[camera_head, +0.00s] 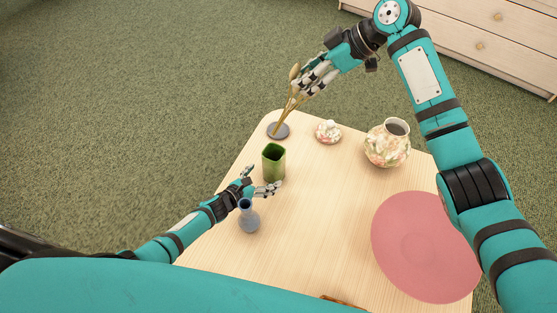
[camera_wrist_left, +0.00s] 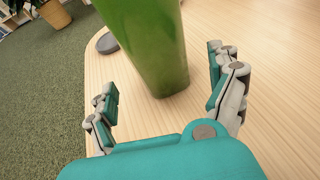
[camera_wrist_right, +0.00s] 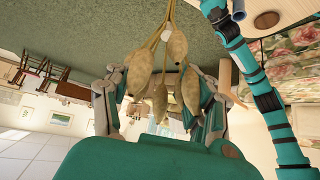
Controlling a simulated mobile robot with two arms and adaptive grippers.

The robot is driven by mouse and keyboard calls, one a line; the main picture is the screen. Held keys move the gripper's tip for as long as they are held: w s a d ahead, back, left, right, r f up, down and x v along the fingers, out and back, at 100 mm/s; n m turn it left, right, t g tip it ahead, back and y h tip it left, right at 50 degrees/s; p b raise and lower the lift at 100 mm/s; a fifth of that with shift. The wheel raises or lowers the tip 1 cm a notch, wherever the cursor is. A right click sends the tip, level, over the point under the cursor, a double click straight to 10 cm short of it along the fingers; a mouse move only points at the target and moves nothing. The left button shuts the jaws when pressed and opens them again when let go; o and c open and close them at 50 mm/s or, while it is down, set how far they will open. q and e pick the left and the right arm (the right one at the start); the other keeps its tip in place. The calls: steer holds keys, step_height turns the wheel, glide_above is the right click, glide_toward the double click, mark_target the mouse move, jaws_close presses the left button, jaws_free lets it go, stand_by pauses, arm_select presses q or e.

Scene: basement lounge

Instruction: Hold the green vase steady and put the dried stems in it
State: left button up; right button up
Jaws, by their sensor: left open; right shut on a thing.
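The green vase (camera_head: 274,163) stands upright on the pale wooden table, square-mouthed with a dark opening. It also shows in the left wrist view (camera_wrist_left: 155,45). My left gripper (camera_head: 263,179) is open just in front of it, with a finger to either side and a gap between fingers and vase. My right gripper (camera_head: 304,84) is shut on the dried stems (camera_head: 287,114), above the far end of the table. The stems slant down-left over the grey disc; I cannot tell if they touch it. Their tan pods (camera_wrist_right: 176,48) fill the right wrist view.
A grey disc (camera_head: 278,131) lies behind the vase. A blue-grey bud vase (camera_head: 248,220) stands close to my left gripper. A small lidded floral jar (camera_head: 328,132), a floral vase (camera_head: 380,150) and a pink round mat (camera_head: 425,245) are to the right. The table's middle is clear.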

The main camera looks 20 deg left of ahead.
mark_target(272, 133)
arm_select(q)
steer(key=shift+x, duration=3.35)
steer(key=c, duration=1.4)
steer(key=shift+c, duration=0.3)
arm_select(e)
steer(key=a+f+m+h, duration=0.1)
steer(key=a+f, duration=0.1)
steer(key=f, duration=0.1)
steer(key=a+f+m+t+h, duration=0.1)
steer(key=a+f, duration=0.2)
steer(key=a+f+m+h, duration=0.1)
steer(key=a+f, duration=0.1)
steer(key=f, duration=0.1)
steer(key=shift+s+a+f+t+h, duration=0.3)
steer(key=shift+h, duration=0.1)
steer(key=shift+m, duration=0.3)
steer(key=f, duration=0.7)
steer(key=shift+a+f, duration=0.2)
steer(key=shift+f, duration=2)
